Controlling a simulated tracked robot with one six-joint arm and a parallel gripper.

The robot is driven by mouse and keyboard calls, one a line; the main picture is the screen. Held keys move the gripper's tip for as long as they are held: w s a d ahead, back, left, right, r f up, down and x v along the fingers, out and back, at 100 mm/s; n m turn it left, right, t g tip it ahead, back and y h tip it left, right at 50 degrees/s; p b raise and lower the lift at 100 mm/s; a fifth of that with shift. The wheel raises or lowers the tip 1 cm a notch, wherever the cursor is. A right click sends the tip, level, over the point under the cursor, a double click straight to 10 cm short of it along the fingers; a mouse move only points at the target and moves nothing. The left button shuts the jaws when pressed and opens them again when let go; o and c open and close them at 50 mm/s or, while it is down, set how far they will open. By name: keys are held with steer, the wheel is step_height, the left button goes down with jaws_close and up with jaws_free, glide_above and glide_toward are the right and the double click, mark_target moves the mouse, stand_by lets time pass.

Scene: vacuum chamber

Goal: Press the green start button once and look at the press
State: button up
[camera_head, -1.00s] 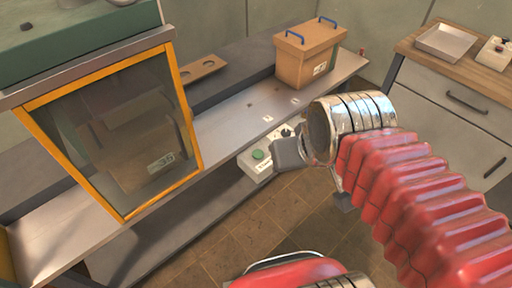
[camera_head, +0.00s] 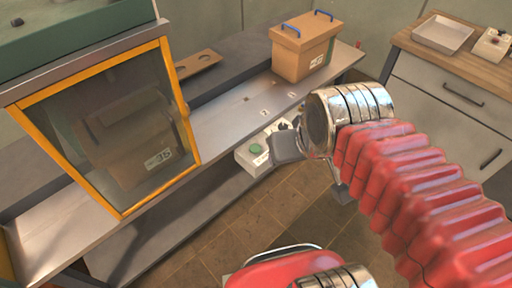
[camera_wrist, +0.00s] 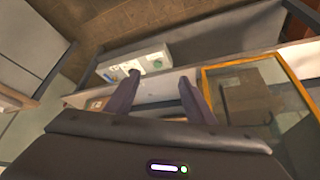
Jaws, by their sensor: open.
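The green start button (camera_head: 256,149) is on a pale control box (camera_head: 247,163) at the front edge of the bench. My gripper (camera_head: 287,147) appears just right of the button in the head view, partly overlapping the box. Only one dark grey finger shows clearly there. In the wrist view, my gripper (camera_wrist: 157,95) is open and empty, its two fingers apart. The control box (camera_wrist: 138,65) shows beyond them, between and left of the fingertips. The press (camera_head: 70,40) is green with a yellow-framed window (camera_head: 112,212). A brown box with a label stands behind the glass.
A brown box with blue handles (camera_head: 303,50) stands on the bench (camera_head: 225,120) at the back. At right, a cabinet (camera_head: 440,95) carries a metal tray (camera_head: 443,33) and a small device (camera_head: 492,45). The tiled floor in front of the bench looks clear.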

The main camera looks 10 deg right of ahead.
jaws_close()
stand_by(0.4)
stand_by(1.1)
